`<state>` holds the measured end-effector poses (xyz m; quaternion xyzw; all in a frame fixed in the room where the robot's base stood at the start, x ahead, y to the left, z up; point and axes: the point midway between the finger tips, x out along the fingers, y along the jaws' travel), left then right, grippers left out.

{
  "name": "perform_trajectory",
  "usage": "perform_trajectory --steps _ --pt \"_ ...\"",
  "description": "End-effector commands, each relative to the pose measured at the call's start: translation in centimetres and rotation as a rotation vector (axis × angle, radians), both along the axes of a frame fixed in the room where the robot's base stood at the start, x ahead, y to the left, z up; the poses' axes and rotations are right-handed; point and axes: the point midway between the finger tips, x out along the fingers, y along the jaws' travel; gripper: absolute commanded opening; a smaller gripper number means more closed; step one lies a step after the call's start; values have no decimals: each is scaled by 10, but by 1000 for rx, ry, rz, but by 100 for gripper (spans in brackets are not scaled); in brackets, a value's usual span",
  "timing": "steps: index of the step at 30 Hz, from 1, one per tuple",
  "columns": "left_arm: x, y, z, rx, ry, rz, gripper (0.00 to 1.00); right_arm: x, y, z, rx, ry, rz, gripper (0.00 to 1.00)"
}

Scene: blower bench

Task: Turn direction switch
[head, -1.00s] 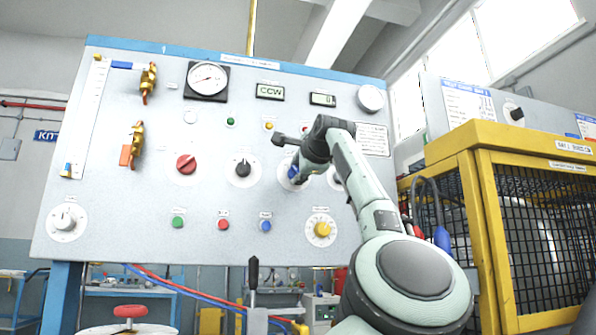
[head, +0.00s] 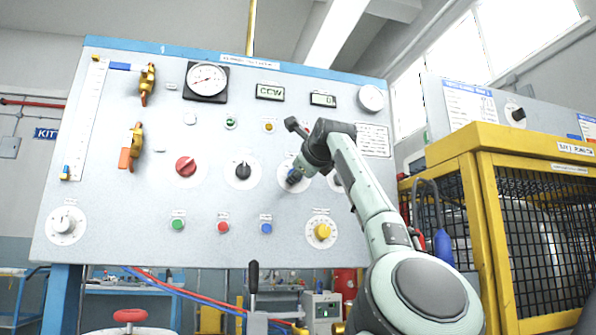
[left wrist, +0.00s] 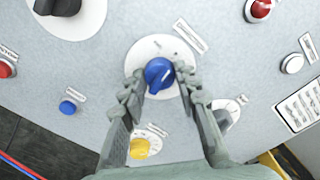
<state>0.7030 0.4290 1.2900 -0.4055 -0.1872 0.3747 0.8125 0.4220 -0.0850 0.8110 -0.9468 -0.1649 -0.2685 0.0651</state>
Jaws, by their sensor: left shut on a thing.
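The direction switch looks to be the blue knob (left wrist: 159,75) on a round white plate (left wrist: 146,52) in the left wrist view. A white mark on the knob points up and right there. My left gripper (left wrist: 161,82) has a finger on each side of the knob and is shut on it. In the head view the gripper (head: 299,170) partly hides the knob (head: 293,177). A small display (head: 270,92) above reads CCW. My right gripper is not in view.
A black knob (head: 243,171) and a red knob (head: 186,166) sit left of the blue one. A yellow knob (head: 322,231) and a blue button (head: 266,228) are below. A yellow mesh cage (head: 480,165) stands right of the panel.

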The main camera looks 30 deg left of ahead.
Motion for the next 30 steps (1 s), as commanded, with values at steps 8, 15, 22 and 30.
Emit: perform_trajectory --steps 8,15,22,30 --pt "1 0 0 170 198 -1 2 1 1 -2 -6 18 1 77" --pt "1 0 -1 317 372 0 2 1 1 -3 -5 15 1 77" --pt "0 0 -1 444 521 -1 2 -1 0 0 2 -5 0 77" --pt "0 0 -1 551 646 -1 2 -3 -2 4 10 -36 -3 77"
